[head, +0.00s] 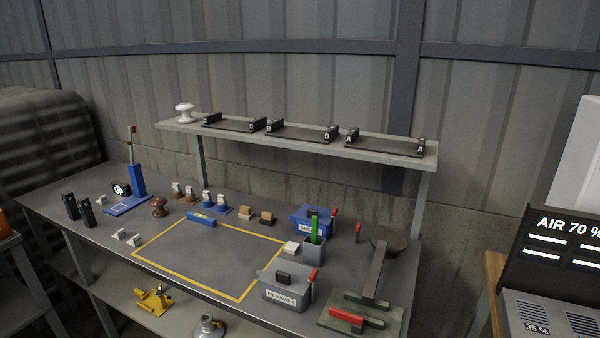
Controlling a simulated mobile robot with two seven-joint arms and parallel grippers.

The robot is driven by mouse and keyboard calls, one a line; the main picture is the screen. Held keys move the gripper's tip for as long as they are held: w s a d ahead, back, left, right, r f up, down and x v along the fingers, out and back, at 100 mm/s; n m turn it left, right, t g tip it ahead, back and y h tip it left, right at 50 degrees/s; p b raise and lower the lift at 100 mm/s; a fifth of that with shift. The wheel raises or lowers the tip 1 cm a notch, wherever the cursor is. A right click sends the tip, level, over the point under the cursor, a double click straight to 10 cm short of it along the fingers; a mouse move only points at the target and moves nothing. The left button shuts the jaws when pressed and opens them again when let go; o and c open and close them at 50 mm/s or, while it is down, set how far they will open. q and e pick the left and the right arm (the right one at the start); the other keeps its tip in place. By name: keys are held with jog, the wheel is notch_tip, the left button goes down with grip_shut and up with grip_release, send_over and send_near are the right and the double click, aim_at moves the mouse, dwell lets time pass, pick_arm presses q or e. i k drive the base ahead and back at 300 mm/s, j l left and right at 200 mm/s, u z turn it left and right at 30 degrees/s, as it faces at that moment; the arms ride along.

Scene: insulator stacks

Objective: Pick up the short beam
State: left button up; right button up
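Neither of my grippers shows in the head view. I cannot tell for certain which thing is the short beam. A longer dark grey bar (375,269) leans or stands at the right end, by a round dark plate (388,240). Nothing is seen holding any of them.
The workbench (190,255) has clear room inside its yellow outline. A grey lidded box (285,291), a blue box (309,222) and a grey cup with a green item (314,247) crowd its right side. A raised shelf (300,143) runs behind. A panel reading AIR 70 % (560,240) stands right.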

aim_at(369, 291)
jog(key=i+j+z, duration=0.5)
jog(key=j+z, duration=0.2)
jog(key=j, duration=0.05)
